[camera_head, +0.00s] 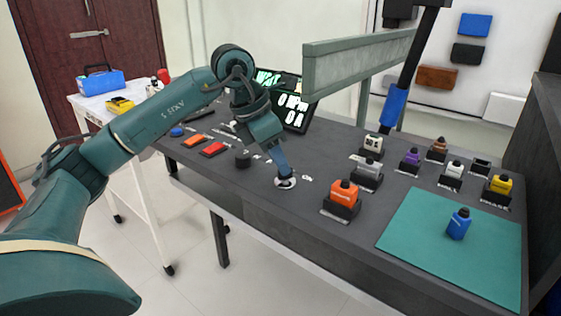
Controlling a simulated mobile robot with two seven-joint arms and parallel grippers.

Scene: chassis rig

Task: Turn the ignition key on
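A small round silver-white switch (286,184) sits on the dark bench top and looks like the ignition; the key itself is hidden or too small to make out. My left gripper (283,174) points down right over this switch, with its fingertips at or just above it. The fingers look close together, but I cannot tell whether they grip a key. My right gripper is not in view.
The dark bench (290,215) also carries a red switch (213,149), a black knob (243,158) and a lit display (291,108). A blue bottle (459,224) stands on a green mat (410,225). A grey beam (355,62) crosses behind.

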